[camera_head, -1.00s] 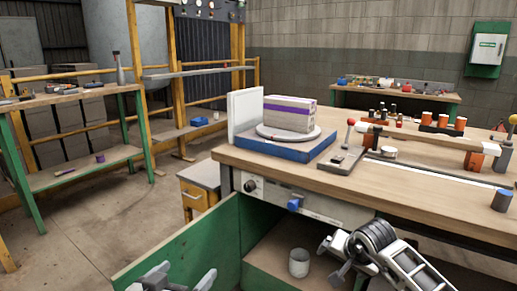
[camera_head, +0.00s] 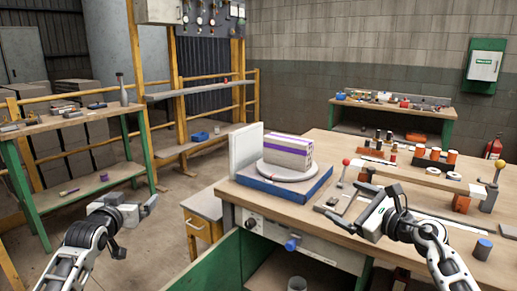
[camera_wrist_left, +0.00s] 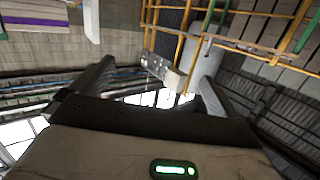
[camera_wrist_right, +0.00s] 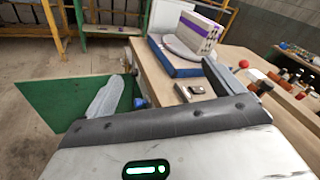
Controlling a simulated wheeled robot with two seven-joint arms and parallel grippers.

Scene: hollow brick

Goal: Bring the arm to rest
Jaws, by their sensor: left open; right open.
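My left gripper (camera_head: 136,227) is open and empty, held up at the lower left of the head view, left of the bench and clear of it. Its two spread fingers also show in the left wrist view (camera_wrist_left: 155,85). My right gripper (camera_head: 347,203) is open and empty over the front part of the wooden bench. Its fingers show in the right wrist view (camera_wrist_right: 175,90), with nothing between them. The grey hollow brick (camera_head: 288,151) with a purple stripe sits on a round turntable (camera_head: 262,169) on a blue base (camera_head: 290,189), apart from both grippers.
The wooden bench (camera_head: 420,232) carries a red-knobbed fixture (camera_head: 346,163), orange-and-black parts and a dark-blue-topped cylinder (camera_head: 483,249). A green panel (camera_head: 215,263) juts out below its front. A small cabinet (camera_head: 197,222) and a green-legged table (camera_head: 70,118) stand to the left.

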